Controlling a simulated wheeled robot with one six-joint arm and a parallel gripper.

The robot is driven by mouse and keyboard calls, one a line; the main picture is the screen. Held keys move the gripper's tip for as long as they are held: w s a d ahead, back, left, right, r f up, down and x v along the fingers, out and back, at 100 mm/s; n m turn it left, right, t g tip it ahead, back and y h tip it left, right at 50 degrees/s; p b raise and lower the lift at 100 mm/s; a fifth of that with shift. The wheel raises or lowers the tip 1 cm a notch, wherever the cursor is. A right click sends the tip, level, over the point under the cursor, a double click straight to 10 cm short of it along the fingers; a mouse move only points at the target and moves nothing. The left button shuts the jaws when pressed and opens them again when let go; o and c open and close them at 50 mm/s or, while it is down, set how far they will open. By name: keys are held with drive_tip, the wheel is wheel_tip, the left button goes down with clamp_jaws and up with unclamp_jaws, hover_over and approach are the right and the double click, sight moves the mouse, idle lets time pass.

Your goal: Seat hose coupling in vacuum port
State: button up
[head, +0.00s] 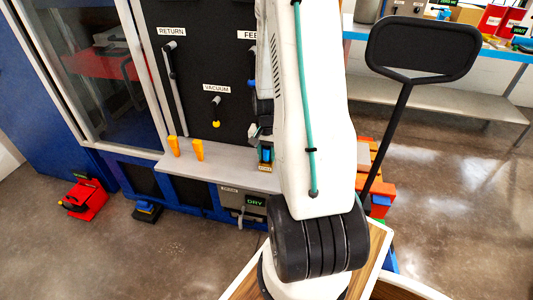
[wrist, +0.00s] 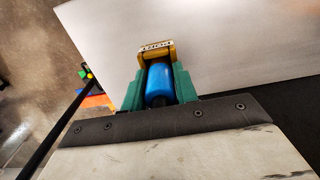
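My gripper (wrist: 160,85) has green fingers on both sides of a blue cylinder with a dark near end, which looks like the hose coupling (wrist: 160,79). The fingers look closed against it. A yellow block (wrist: 157,50) with a printed label sits at its far end; the print is too small to read. In the head view the blue piece (head: 266,154) shows just left of my arm, low over the grey shelf. The VACUUM label (head: 216,88) is on the black panel, up and left of it, with a small fitting (head: 216,101) and a yellow tip (head: 216,124) below.
A grey shelf (head: 225,174) juts out below the panel; two orange pegs (head: 186,149) stand on it. A RETURN pipe (head: 174,85) is on the left and a DRY display box (head: 246,203) below. My arm hides the panel's right side. Open floor lies in front.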

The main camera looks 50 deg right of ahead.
drive_tip(key=o, duration=0.3)
wheel_tip(320, 180, up, 12)
drive_tip(key=shift+f, duration=0.1)
drive_tip(key=shift+a+r, duration=0.15)
drive_tip(key=shift+r, duration=0.2)
drive_tip(key=s+a+r+n+t, duration=0.15)
drive_tip(key=a+r+n, duration=0.35)
drive_tip(key=a+r, duration=0.5)
drive_tip(key=s+a+r+n+g, duration=0.1)
drive_tip(key=s+a+r+n, duration=0.4)
drive_tip(key=a, duration=0.8)
drive_tip(key=s+a+r+n, duration=0.1)
drive_tip(key=s+a, duration=0.1)
drive_tip(key=s+a+r+n, duration=0.1)
drive_tip(key=s+a, duration=0.1)
drive_tip(key=s+a+r+n, duration=0.1)
drive_tip(key=s+a, duration=0.1)
drive_tip(key=a, duration=0.1)
drive_tip(key=shift+s+a+r+n+t, duration=0.1)
drive_tip(key=shift+r+n+t, duration=0.1)
drive_tip(key=shift+n+t, duration=0.15)
